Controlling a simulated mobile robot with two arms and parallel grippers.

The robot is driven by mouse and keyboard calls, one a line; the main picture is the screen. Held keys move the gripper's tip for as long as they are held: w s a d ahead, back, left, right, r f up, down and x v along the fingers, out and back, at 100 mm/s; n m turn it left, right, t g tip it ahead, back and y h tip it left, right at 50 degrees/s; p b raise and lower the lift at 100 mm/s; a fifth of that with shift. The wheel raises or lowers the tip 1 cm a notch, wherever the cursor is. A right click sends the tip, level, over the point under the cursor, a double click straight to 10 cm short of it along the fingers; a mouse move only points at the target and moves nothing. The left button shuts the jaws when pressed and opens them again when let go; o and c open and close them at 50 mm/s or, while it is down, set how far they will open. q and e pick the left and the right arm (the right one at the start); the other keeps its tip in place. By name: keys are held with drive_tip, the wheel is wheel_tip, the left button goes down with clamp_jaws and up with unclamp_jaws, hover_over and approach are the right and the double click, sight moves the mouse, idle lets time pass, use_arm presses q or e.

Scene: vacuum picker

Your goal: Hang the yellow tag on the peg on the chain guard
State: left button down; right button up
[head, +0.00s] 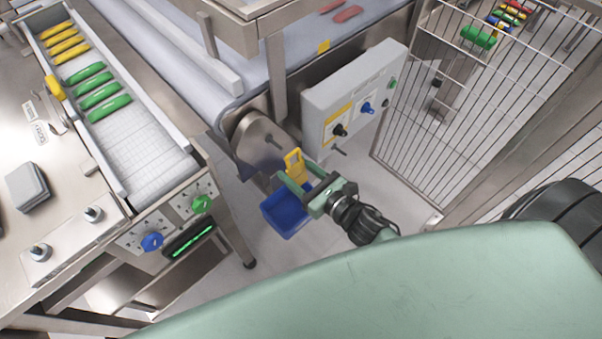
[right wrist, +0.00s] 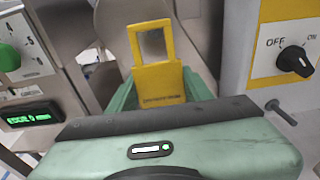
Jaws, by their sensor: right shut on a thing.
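The yellow tag (head: 293,161) is held upright in my right gripper (head: 296,184), above the blue bin. In the right wrist view the tag (right wrist: 158,84) stands between the green fingers, with its rectangular opening at the top. The grey chain guard (head: 252,138) is just beyond the tag at the conveyor's end, and the tag looks apart from it. A small peg (head: 273,140) seems to stick out of the guard's face. In the right wrist view the tag covers part of the guard (right wrist: 117,22), and I cannot make out the peg there. My left gripper is not in view.
The control box (head: 350,100) with knobs stands right of the guard; a grey pin (head: 340,151) sticks out below its knobs. The blue bin (head: 284,213) is under my right gripper.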

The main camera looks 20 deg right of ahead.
sight(271, 151)
drive_tip(key=shift+x, duration=2.55)
drive_tip(key=shift+w+a+f+b, duration=0.15)
drive_tip(key=shift+w+b, duration=0.2)
drive_tip(key=shift+b, duration=0.1)
drive_tip(key=shift+w+a+f+b, duration=0.15)
drive_tip(key=shift+w+f+b, duration=0.05)
drive_tip(key=shift+w+b, duration=0.25)
drive_tip(key=o, duration=1.4)
drive_tip(key=shift+s, duration=0.1)
drive_tip(key=v, duration=0.7)
drive_tip(key=shift+s+d+r+b, duration=0.1)
drive_tip(key=shift+s+d+b, duration=0.1)
drive_tip(key=shift+s+b, duration=0.15)
